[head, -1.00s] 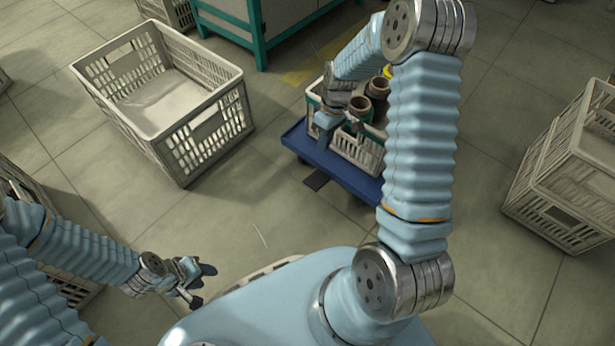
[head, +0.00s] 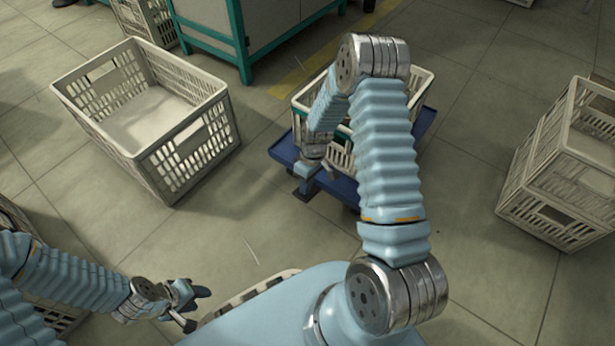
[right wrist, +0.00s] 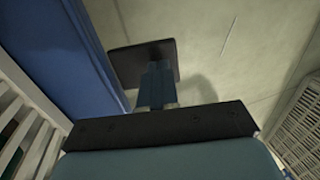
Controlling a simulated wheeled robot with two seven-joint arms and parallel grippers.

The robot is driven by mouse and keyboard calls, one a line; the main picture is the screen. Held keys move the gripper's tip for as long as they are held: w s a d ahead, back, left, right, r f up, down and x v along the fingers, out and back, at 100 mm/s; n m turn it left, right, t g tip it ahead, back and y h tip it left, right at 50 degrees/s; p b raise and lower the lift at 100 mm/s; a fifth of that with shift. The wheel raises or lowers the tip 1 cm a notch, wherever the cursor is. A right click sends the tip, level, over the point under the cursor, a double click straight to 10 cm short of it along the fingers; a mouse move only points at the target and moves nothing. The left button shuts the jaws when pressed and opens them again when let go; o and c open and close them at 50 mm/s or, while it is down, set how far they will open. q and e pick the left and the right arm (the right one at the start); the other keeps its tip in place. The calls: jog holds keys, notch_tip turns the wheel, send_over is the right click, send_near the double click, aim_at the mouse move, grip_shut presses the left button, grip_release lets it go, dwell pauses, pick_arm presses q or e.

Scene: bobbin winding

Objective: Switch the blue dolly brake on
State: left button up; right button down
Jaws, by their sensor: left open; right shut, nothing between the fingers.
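The blue dolly (head: 284,151) stands on the floor in the upper middle of the head view, partly hidden behind my right arm. A dark flat brake pedal (head: 299,195) sticks out low from its near side. The pedal also shows in the right wrist view (right wrist: 135,65), beside the dolly's blue edge (right wrist: 65,60). My right gripper (head: 305,178) is shut and empty, pointing down over the pedal. In the right wrist view its fingertips (right wrist: 158,72) overlap the pedal; I cannot tell whether they touch. My left gripper (head: 195,306) is open and empty at lower left, far from the dolly.
A pale crate (head: 420,78) rides on the dolly, close to my right arm. An empty pale crate (head: 165,180) stands to the left, and stacked crates (head: 560,165) stand to the right. A teal-framed cabinet (head: 215,42) is behind. The floor between is clear.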

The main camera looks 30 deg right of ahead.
aim_at(302, 196)
jog(key=shift+f, duration=0.25)
jog(key=shift+a, duration=0.15)
jog(key=shift+s+a+f+t+h, duration=0.2)
jog(key=shift+a+f+t+h, duration=0.15)
jog(key=shift+h, duration=0.45)
jog(key=shift+f, duration=0.25)
pick_arm(q)
jog(key=shift+f+b, duration=1)
jog(key=shift+f, duration=0.05)
pick_arm(e)
jog(key=shift+s+a+f, duration=0.1)
jog(key=shift+a+f, duration=0.1)
jog(key=shift+f, duration=0.3)
jog(key=shift+s+a+f, duration=0.1)
jog(key=shift+a+f, duration=0.1)
jog(key=shift+f, duration=0.25)
pick_arm(q)
jog(key=shift+f, duration=0.1)
pick_arm(e)
jog(key=shift+a+f, duration=0.1)
jog(key=shift+f, duration=0.05)
